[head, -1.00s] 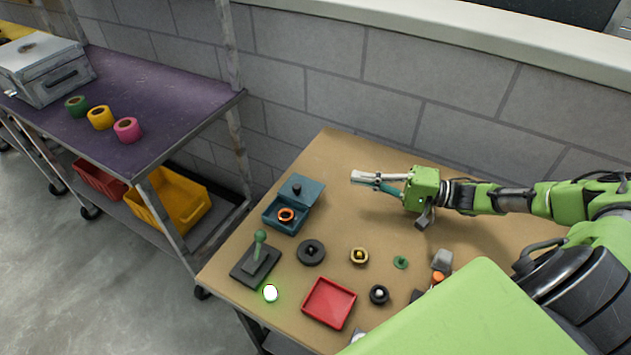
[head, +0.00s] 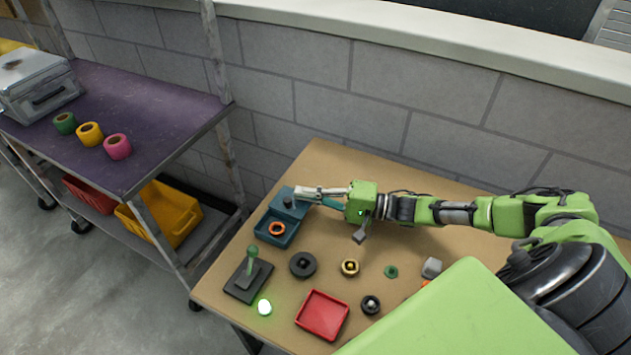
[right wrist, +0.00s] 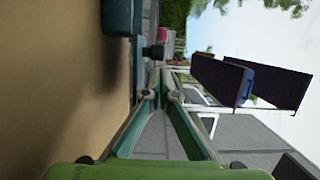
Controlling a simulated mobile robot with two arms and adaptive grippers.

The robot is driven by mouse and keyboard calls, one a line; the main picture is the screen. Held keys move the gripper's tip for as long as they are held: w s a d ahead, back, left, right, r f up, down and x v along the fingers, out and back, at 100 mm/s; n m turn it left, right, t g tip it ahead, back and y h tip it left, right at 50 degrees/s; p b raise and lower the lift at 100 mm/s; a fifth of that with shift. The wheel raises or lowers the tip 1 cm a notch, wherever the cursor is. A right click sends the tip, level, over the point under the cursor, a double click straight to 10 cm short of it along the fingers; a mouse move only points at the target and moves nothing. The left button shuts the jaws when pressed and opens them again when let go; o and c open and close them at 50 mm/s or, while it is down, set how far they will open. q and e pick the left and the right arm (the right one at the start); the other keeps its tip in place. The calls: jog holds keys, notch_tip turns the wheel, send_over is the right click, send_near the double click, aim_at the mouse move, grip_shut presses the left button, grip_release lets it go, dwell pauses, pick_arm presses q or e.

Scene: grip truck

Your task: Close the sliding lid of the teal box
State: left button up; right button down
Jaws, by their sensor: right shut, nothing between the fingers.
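The teal box (head: 265,237) stands near the left edge of the wooden table. Its lid (head: 283,193) is slid toward the back, and an orange ring (head: 277,229) shows inside the open front part. A dark knob stands on the lid; it also shows in the right wrist view as a black knob (right wrist: 153,52) close to the fingertips. My right gripper (head: 299,193) is shut and empty, with its fingertips beside the knob at the lid's back right. I cannot tell whether they touch it. The teal box (right wrist: 117,18) is cut off in the right wrist view. My left gripper is not in view.
A purple-topped cart (head: 150,110) stands apart at the left. A block wall (head: 300,100) rises behind the table.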

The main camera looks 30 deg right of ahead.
jog(key=shift+s+a, duration=0.15)
jog(key=shift+a, duration=0.05)
jog(key=shift+s+a, duration=0.1)
jog(key=shift+a, duration=0.2)
jog(key=s+a+p, duration=0.1)
jog(key=a, duration=0.1)
jog(key=s+a+p, duration=0.1)
jog(key=a+p, duration=0.1)
jog(key=s+a+p, duration=0.1)
jog(key=s+a, duration=0.1)
jog(key=shift+a+r, duration=0.15)
jog(key=shift+a, duration=0.25)
jog(key=shift+f, duration=0.25)
